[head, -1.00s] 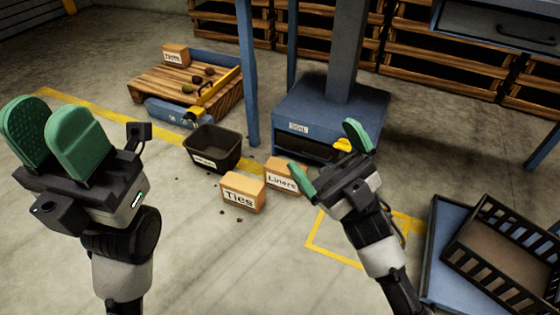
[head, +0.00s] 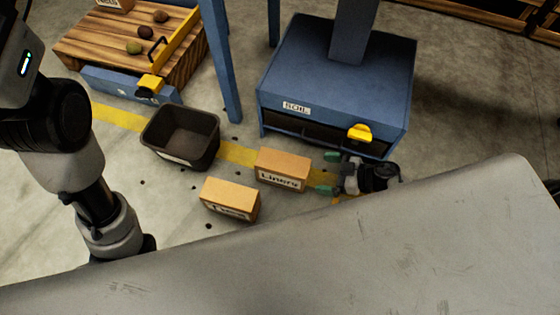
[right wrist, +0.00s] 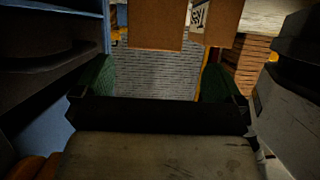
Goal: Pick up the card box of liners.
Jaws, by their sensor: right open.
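The card box of liners (head: 283,168) is a tan carton with a "Liners" label, upright on the floor in front of the blue soil bin. My right gripper (head: 328,173) is low at the box's right end, open, with its green fingers apart and pointing at the box. In the head view a small gap shows between fingertips and box. In the right wrist view a brown card face (right wrist: 155,25), probably this box, shows at the top, between the green fingers (right wrist: 159,78) across the picture. My left arm shows at the left, its fingers out of frame.
A similar "Ties" box (head: 230,198) stands close at the front left. The soil bin (head: 335,75) with a yellow handle is just behind. A black tub (head: 181,138) and a wooden pallet platform (head: 130,45) are farther left. My grey body fills the foreground.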

